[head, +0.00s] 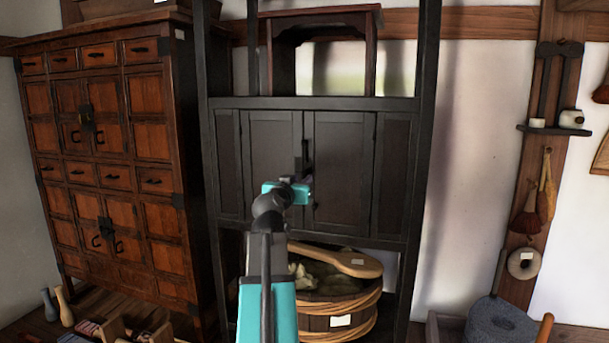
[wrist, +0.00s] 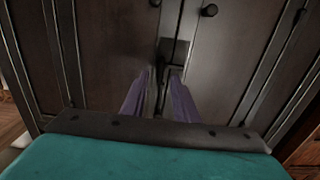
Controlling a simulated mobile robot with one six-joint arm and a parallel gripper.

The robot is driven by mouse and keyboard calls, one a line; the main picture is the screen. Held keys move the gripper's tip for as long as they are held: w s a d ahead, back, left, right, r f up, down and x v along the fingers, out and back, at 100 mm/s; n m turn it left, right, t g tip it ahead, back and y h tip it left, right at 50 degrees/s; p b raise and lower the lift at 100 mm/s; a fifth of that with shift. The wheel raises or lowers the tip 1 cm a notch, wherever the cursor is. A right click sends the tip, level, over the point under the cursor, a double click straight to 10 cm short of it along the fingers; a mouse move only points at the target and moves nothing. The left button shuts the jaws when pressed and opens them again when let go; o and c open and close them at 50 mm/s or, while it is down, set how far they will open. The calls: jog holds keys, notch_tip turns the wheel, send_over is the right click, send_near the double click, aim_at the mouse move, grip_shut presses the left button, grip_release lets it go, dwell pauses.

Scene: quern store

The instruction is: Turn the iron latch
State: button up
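The dark iron latch (head: 305,153) is on the meeting line of two closed black cabinet doors (head: 342,168). In the wrist view the latch (wrist: 174,51) is a dark plate, with a narrow dark bar running down from it. My gripper (head: 301,183) is in front of the doors at the latch's lower end. In the wrist view its two purple fingers (wrist: 159,77) stand apart, with the narrow bar showing in the gap between them. I cannot tell whether either finger touches the bar. The fingertips are hardly visible in the head view.
A round dark knob (wrist: 209,10) is on the right door. A wooden tub (head: 372,302) with a paddle (head: 338,260) across it stands under the cabinet. A brown chest (head: 105,165) is at left. A grey stone (head: 500,322) leans at lower right.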

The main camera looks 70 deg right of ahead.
aim_at(304, 177)
jog(key=shift+w+d+p, duration=0.1)
jog(key=shift+d+p, duration=0.45)
jog(key=shift+d, duration=1.35)
grip_shut()
